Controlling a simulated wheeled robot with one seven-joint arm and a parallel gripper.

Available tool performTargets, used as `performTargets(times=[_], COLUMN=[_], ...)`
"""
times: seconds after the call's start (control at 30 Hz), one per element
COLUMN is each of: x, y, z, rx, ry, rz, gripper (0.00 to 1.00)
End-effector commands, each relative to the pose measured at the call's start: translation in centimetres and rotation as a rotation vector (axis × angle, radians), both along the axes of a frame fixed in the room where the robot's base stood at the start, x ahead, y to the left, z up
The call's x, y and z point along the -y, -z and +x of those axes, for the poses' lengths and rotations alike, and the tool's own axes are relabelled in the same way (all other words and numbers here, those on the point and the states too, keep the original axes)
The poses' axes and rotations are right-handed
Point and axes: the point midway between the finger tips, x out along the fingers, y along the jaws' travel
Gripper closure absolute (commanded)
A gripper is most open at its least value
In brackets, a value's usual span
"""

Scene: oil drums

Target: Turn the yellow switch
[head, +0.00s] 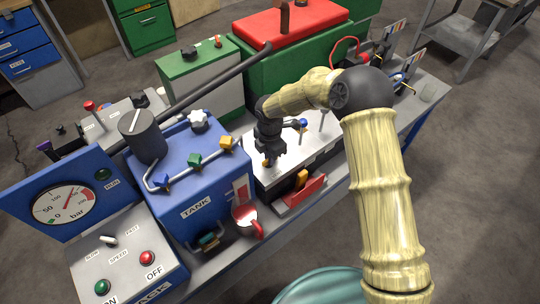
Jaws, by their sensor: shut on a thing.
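My gripper (269,155) points down over the white-topped unit (258,178) in the middle of the bench. A blue-topped lever (302,122) stands on the same unit, behind and to the right of my gripper.
The blue tank box (200,180) with blue, green and yellow valve handles stands close left. A red tray (299,193) with a yellow item is in front, beside a red-and-white funnel (246,218). A green box with a red lid (295,24) stands behind.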

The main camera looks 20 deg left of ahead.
Motion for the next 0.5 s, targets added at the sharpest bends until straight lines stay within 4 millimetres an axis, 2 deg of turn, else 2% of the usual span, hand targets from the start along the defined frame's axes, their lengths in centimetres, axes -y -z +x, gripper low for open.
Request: performTargets(times=[0.27,0.5], x=[0.08,0.15], y=[0.09,0.07], z=[-0.04,-0.09], rx=[0.0,0.003], ry=[0.158,0.367], rz=[-0.001,0.0], gripper=[1.0,1.0])
